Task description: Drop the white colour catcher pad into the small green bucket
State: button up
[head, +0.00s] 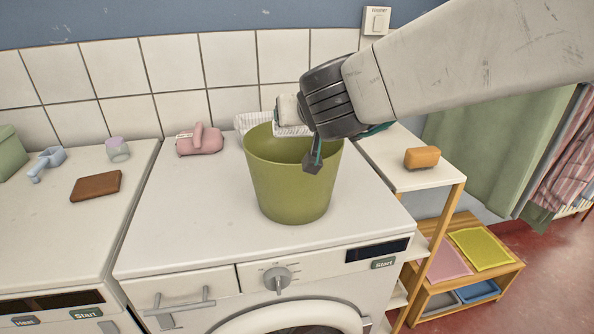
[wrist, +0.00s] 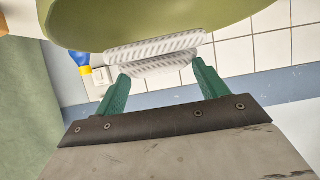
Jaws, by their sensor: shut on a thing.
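The green bucket (head: 292,190) stands upright on the right-hand white washing machine. In the head view my gripper (head: 316,150) overlaps the bucket's mouth; how high it is over the rim is hard to judge. In the wrist view its two green fingers (wrist: 160,72) are apart, with the white ribbed colour catcher pad (wrist: 165,67) between their tips, close to the bucket's rim (wrist: 150,25). White ribbed shapes overlap there, so the pad's outline is unclear. An off-white piece (head: 288,109) shows left of my wrist in the head view. The bucket's inside bottom is hidden.
A white slotted basket (head: 250,122) stands behind the bucket near the tiled wall. A pink object (head: 199,141) lies to its left. A wooden shelf with an orange block (head: 422,157) stands on the right. The machine top in front of the bucket is clear.

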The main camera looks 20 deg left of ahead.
jog(key=shift+s+f, duration=0.1)
jog(key=shift+f, duration=0.35)
jog(key=o, duration=1.1)
jog(key=v, duration=0.8)
